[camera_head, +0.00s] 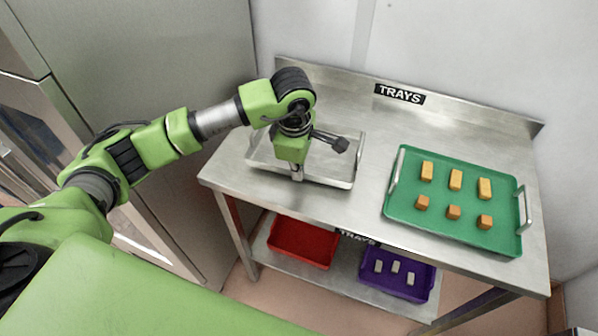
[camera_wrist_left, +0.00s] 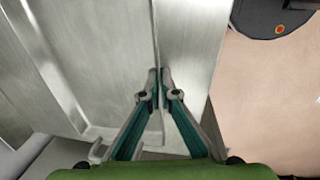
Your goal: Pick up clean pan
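The clean pan (camera_head: 325,176) is a shallow, empty metal tray with a handle at its end. It lies on the left part of the steel table (camera_head: 375,205) in the head view. My left gripper (camera_head: 297,177) points down at the pan's near long side. In the left wrist view the fingertips (camera_wrist_left: 159,74) are drawn together with the pan's thin rim between them. The pan's floor (camera_wrist_left: 105,95) and a handle (camera_wrist_left: 98,151) show on the left there. My arm hides part of the pan in the head view. My right gripper is not in view.
A green tray (camera_head: 395,210) with several orange and yellow blocks stands on the table's right. A red bin (camera_head: 303,243) and a purple bin (camera_head: 425,285) with grey blocks sit on the lower shelf. A backsplash with a TRAYS label (camera_head: 399,94) borders the back. A metal cabinet (camera_head: 150,60) stands left.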

